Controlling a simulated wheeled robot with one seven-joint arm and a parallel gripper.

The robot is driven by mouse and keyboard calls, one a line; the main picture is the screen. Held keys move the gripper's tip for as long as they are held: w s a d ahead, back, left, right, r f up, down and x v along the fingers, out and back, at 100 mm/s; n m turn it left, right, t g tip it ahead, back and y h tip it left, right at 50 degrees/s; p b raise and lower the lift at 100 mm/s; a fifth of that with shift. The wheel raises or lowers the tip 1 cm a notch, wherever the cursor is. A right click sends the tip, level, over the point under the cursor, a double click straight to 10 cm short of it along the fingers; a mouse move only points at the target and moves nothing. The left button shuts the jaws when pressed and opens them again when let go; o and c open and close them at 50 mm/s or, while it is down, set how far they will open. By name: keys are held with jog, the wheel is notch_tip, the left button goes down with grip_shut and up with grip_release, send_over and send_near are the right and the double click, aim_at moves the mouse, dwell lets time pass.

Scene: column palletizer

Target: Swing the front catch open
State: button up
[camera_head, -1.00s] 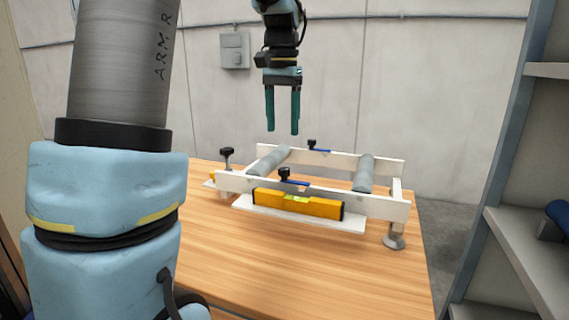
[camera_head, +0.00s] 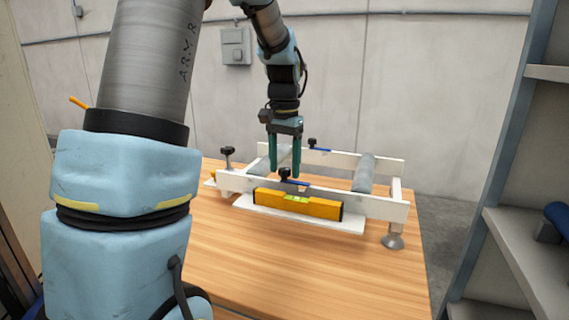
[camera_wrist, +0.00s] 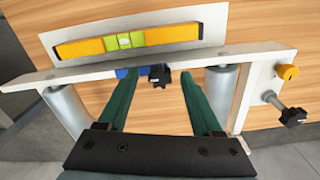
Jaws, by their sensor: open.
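The front catch is a black knob (camera_head: 284,174) with a blue lever (camera_head: 296,182) on the white front rail (camera_head: 368,205) of a roller frame. The blue lever lies along the rail, to the right of the knob in the head view. In the wrist view the knob (camera_wrist: 160,77) shows between my fingertips, with the blue lever (camera_wrist: 126,72) to its left, partly behind a finger. My gripper (camera_head: 284,170) is open and empty, pointing down close above the front catch. I cannot tell whether a finger touches it.
A yellow spirit level (camera_head: 298,204) lies along the front rail on a white plate (camera_head: 300,218). Grey rollers (camera_head: 364,173) span the frame. A rear catch (camera_head: 313,143) sits on the back rail. A black knob (camera_head: 227,152) stands at the left end. The table's front (camera_head: 300,265) is clear.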

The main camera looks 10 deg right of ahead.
grip_shut()
dwell(0.4)
dwell(0.4)
jog(key=m+p, duration=0.1)
jog(key=m, duration=0.4)
jog(key=shift+w+r+p, duration=0.1)
jog(key=shift+r+p, duration=0.05)
jog(key=shift+p, duration=0.15)
jog(key=m+p, duration=0.1)
jog(key=m, duration=0.4)
jog(key=shift+p, duration=0.3)
jog(key=shift+m, duration=0.5)
grip_release()
